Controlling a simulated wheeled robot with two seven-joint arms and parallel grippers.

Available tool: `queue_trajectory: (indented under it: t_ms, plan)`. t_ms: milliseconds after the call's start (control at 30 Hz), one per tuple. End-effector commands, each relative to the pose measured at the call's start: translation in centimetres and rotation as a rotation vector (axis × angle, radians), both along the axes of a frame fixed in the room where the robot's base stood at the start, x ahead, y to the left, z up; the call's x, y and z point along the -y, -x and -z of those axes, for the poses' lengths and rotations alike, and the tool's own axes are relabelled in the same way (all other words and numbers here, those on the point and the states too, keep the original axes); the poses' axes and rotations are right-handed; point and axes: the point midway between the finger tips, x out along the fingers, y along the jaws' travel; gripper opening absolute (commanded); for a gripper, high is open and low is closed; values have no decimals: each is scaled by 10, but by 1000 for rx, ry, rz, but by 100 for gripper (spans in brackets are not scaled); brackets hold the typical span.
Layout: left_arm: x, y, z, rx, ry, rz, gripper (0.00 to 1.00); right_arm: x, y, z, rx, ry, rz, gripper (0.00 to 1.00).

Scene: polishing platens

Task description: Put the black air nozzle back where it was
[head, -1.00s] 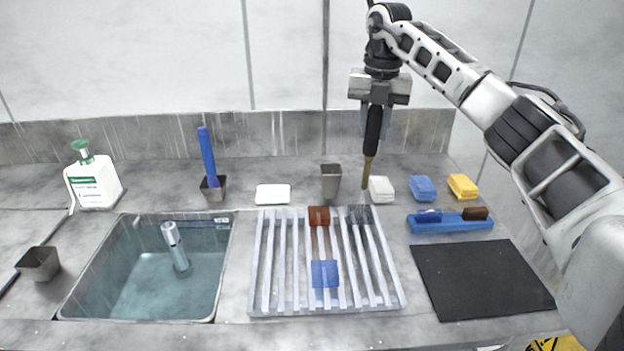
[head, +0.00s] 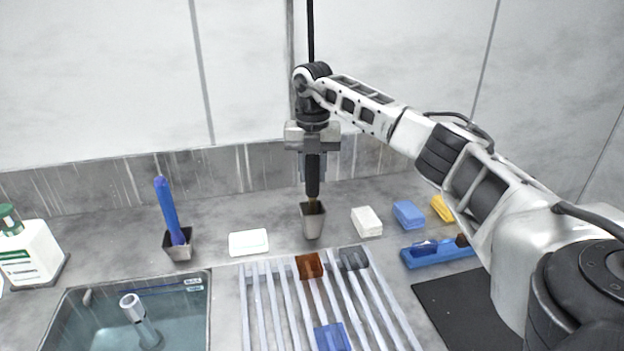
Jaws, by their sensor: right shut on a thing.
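The black air nozzle (head: 312,177) hangs upright, with its brass tip pointing down. My right gripper (head: 313,152) is shut on its upper part. The nozzle's tip is at the mouth of a grey metal cup (head: 312,224) at the back of the counter. The lower end of the tip is hidden by the cup's rim, so it seems to be inside or just behind it. I cannot tell how deep it is. My left gripper is not in view.
Left of the cup are a white pad (head: 248,243) and a blue tool (head: 167,208) in another cup. White (head: 366,222) and blue (head: 408,214) blocks stand to the right. A slatted rack (head: 287,310) lies in front, with a sink (head: 75,310) to its left.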

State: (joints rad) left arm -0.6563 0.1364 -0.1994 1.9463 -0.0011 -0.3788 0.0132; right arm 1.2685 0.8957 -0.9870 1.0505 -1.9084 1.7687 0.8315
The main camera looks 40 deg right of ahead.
Motion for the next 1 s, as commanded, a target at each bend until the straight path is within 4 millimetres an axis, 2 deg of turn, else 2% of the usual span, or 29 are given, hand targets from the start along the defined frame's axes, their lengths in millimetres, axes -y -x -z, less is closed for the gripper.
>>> queue_trajectory:
  t_ms: [167,533,567,600,633,867,1000]
  plan:
    - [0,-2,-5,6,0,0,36,0,1,24,-2,1,1,4]
    - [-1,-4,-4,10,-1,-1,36,0,0,29,0,0,0,4]
    - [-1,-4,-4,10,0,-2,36,0,0,28,-1,1,0,35]
    - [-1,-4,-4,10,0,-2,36,0,0,28,-1,1,0,46]
    - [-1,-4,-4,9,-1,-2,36,0,0,28,-1,1,0,49]
    - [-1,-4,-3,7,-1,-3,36,0,0,28,-1,1,0,49]
    - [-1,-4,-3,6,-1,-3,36,0,0,21,1,0,0,49]
